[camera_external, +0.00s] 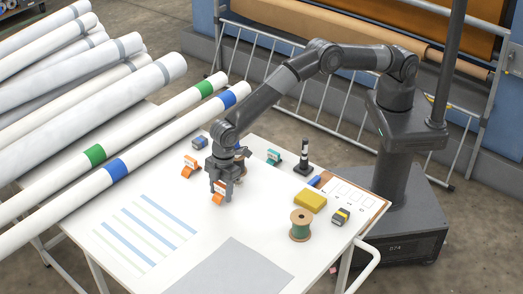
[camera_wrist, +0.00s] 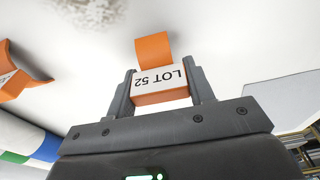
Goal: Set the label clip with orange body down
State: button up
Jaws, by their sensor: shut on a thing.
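The label clip with orange body (camera_external: 218,197) is in my gripper (camera_external: 221,184), low over the white table (camera_external: 120,262), left of the middle. In the wrist view the orange clip (camera_wrist: 153,48) carries a white label reading "LOT 52", upside down. The two fingers of my gripper (camera_wrist: 163,88) are shut on its sides. I cannot tell whether the clip touches the table. A second orange clip (camera_external: 190,168) stands apart, up and to the left; this other clip also shows at the left edge of the wrist view (camera_wrist: 18,82).
A blue clip (camera_external: 200,142), a teal clip (camera_external: 273,157) and a black-and-white post (camera_external: 304,158) stand toward the back. A yellow block (camera_external: 311,200), a green spool (camera_external: 300,226) and a grey-yellow item (camera_external: 341,216) are right. White rolls (camera_external: 150,140) border the left. Striped table area front-left is clear.

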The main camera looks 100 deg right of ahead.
jog(key=shift+f, duration=0.6)
jog(key=shift+f, duration=0.1)
jog(key=o, duration=0.9)
jog(key=shift+o, duration=0.2)
notch_tip(320, 180, up, 12)
jog(key=s+d, duration=0.1)
jog(key=shift+s+d, duration=0.15)
